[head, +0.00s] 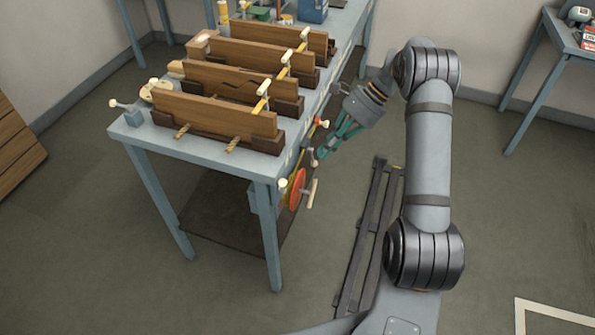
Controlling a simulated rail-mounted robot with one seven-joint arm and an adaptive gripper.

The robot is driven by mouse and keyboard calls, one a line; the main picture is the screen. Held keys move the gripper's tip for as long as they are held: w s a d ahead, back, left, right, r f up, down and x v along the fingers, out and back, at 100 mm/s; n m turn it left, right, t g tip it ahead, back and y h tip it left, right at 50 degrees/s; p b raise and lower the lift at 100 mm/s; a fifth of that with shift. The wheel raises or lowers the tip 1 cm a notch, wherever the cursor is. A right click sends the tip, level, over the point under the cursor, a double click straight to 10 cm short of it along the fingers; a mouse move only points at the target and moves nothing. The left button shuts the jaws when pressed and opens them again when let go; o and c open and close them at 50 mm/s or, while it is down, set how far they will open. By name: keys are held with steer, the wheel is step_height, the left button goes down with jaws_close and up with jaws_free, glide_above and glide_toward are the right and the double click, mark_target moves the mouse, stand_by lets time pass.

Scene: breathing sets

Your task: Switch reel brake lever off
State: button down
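An orange-red reel (296,189) with a pale crossbar handle (313,193) hangs on the side of the blue-grey workbench, below its top. A small lever with a pale knob (282,183) shows beside the reel. A red-tipped part (318,121) and a small dark part with a knob (313,160) sit higher on the same side. I cannot tell for sure which of these is the brake lever. My gripper (322,153), with teal fingers, points down and left at the bench side, close to the small dark part. Contact and the finger gap are unclear. I see nothing held.
The workbench (215,155) carries several upright wooden boards in clamps (215,112) with yellow-and-white levers along its right edge. A dark rail (365,235) lies on the floor by my arm. Another table (570,42) stands at the right. Floor between them is clear.

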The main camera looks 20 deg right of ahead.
mark_target(284, 185)
steer(key=a+f+p, duration=0.2)
steer(key=a+f, duration=0.4)
steer(key=a, duration=0.2)
steer(key=shift+s, duration=0.45)
steer(key=shift+a, duration=0.1)
steer(key=shift+f, duration=0.15)
steer(key=shift+s+a+t+b, duration=0.2)
steer(key=shift+s+t+b, duration=0.05)
steer(key=shift+t+b, duration=0.1)
